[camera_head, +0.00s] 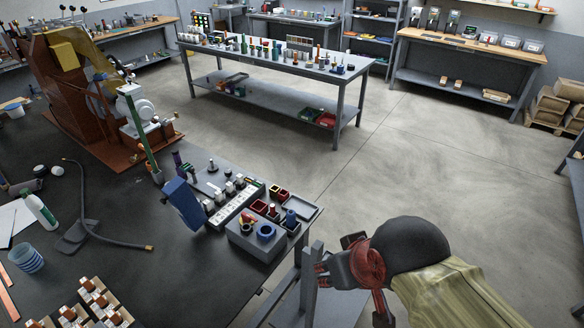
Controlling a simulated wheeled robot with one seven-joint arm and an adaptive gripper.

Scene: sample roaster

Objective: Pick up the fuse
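I cannot make out for certain which small part is the fuse. Several small pale and dark parts stand in a row on a white strip (236,204) near the dark bench's right corner. A grey block (258,244) with a blue ring (266,232) on it sits in front of them. My gripper (336,272), with red and grey parts, is right of the bench corner, apart from these parts. Its fingers are partly hidden by its own body, and I see nothing held in it.
A brown machine (75,90) stands behind. A grey table (285,72) stands farther back. The floor (400,160) between is clear.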

